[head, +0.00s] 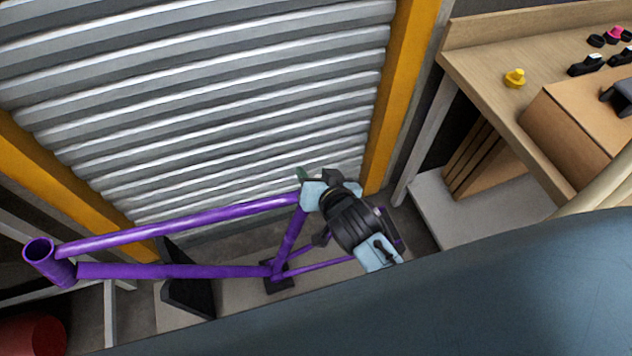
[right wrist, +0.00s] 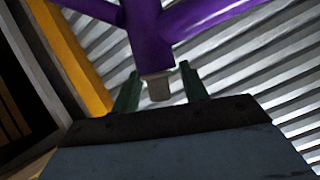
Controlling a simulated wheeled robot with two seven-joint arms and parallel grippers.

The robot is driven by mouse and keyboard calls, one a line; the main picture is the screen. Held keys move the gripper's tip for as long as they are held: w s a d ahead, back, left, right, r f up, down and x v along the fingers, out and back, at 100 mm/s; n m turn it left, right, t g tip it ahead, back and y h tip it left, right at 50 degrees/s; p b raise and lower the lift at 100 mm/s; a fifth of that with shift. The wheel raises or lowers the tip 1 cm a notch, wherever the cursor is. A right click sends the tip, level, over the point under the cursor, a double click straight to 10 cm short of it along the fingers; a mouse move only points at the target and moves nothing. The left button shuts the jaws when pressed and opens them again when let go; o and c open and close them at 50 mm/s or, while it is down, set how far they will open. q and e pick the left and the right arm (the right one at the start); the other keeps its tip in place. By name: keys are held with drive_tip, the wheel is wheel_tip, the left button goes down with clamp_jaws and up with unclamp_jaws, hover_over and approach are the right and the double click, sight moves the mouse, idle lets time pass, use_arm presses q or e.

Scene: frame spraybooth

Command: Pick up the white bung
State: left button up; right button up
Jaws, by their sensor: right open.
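A purple bike frame (head: 175,271) is held up in front of a ribbed metal shutter. In the right wrist view, the pale grey-white bung (right wrist: 158,88) sticks out of the open end of a purple tube (right wrist: 148,45). My right gripper (head: 303,174) is at the top of the frame's seat tube in the head view, and its body hides the bung there. In the right wrist view, the two dark green fingers of my right gripper (right wrist: 160,83) stand apart, one on each side of the bung, with gaps visible. My left gripper is in neither view.
The ribbed shutter (head: 230,90) stands close behind the frame, with a yellow post (head: 400,80) at its right. A wooden bench (head: 485,65) at the right carries a yellow plug (head: 515,77), a cardboard box (head: 575,120) and several small dark parts. A red drum (head: 30,335) is at bottom left.

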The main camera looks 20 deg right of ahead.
drive_tip(key=shift+c, duration=0.4)
clamp_jaws()
drive_tip(key=shift+r, duration=0.15)
